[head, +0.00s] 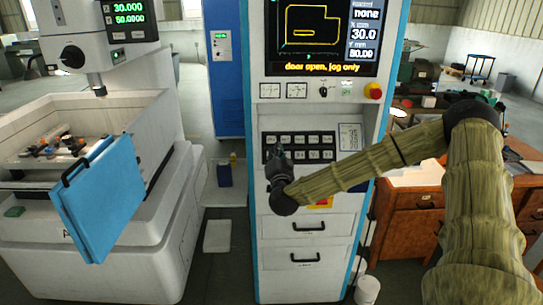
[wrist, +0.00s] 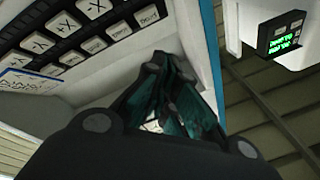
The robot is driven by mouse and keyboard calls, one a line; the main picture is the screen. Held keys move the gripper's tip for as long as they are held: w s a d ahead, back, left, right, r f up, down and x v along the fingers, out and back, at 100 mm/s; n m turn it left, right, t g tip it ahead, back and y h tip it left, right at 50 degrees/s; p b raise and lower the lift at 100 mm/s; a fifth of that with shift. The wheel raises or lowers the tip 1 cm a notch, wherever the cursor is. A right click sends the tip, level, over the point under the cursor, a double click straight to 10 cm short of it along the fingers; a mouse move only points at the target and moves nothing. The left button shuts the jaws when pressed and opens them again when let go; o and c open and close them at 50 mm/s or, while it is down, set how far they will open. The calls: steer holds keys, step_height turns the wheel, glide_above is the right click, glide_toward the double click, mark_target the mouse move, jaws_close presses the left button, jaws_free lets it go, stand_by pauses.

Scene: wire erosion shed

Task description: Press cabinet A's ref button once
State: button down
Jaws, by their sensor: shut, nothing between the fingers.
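The control cabinet (head: 305,250) stands in the middle of the head view, with a dark panel of white keys (head: 315,140) under its screen. In the wrist view several keys, some marked X or Y, show large at upper left (wrist: 93,8); I cannot read which one is ref. My gripper (head: 279,150) is shut and empty, in front of the panel's left part and hiding some keys. In the wrist view my fingertips (wrist: 160,58) are beside the key rows, over the pale cabinet face. I cannot tell whether they touch anything.
The screen (head: 322,38) reads "door open, jog only". A red knob (head: 373,91) sits above the panel at right. The erosion machine (head: 110,265) with its open blue door (head: 100,200) stands at left, and a wooden desk (head: 405,220) at right.

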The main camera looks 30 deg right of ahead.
steer(key=w+d+f+b, duration=0.3)
steer(key=w+f+b, duration=0.1)
steer(key=w+f, duration=0.1)
steer(key=shift+w+d+b, duration=0.3)
steer(key=shift+w+d, duration=0.05)
steer(key=shift+w, duration=0.2)
steer(key=shift+w+f, duration=0.1)
steer(key=shift+f, duration=0.15)
stand_by(1.4)
steer(key=shift+w+d+f+b, duration=0.1)
steer(key=shift+w+f+b, duration=0.1)
steer(key=shift+b, duration=0.15)
steer(key=shift+w+d+f+b, duration=0.1)
steer(key=shift+w+d+b, duration=0.1)
steer(key=shift+w+b, duration=0.1)
stand_by(1.0)
steer(key=shift+s+a, duration=0.1)
steer(key=shift+s, duration=0.05)
steer(key=shift+s+a+r+p, duration=0.25)
steer(key=shift+s+r+p, duration=0.1)
steer(key=shift+s+r, duration=0.15)
stand_by(0.3)
